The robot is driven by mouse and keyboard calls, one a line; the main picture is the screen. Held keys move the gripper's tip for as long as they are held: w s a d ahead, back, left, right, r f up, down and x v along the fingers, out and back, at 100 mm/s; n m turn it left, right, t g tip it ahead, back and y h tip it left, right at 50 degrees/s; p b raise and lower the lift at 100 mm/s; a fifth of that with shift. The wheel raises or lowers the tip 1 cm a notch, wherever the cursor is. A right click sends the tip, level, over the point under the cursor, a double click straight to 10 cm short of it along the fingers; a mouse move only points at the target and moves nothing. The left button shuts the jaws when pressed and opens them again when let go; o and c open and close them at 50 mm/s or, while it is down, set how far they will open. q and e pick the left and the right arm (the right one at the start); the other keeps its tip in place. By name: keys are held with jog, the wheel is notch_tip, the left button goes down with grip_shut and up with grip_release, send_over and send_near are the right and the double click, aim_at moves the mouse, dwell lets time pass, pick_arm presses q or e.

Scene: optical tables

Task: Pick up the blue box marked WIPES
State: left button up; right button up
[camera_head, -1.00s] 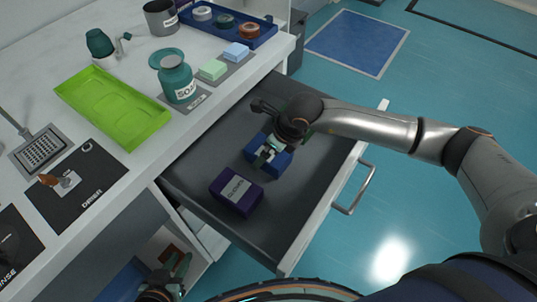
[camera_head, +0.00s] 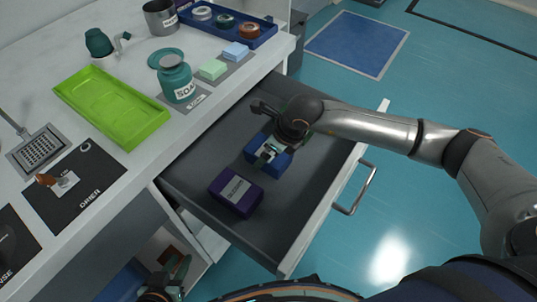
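A blue box (camera_head: 279,163) lies in the open drawer (camera_head: 222,144). My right gripper (camera_head: 268,153) is pointed down over it from above, with its fingers at the top of the box. The gripper and wrist cover part of the box, and its lettering cannot be read. Whether the fingers are closed on it cannot be seen. My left gripper (camera_head: 174,272) is low at the bottom left, beside the cabinet, with its fingers apart and nothing between them.
A dark purple box (camera_head: 236,192) with a pale label lies nearer in the same drawer. The drawer's front wall and handle (camera_head: 357,189) stand at the right. A green tray (camera_head: 112,106) and a soap bottle (camera_head: 177,79) stand on the bench at the left.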

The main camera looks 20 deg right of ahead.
jog(key=c, duration=1.2)
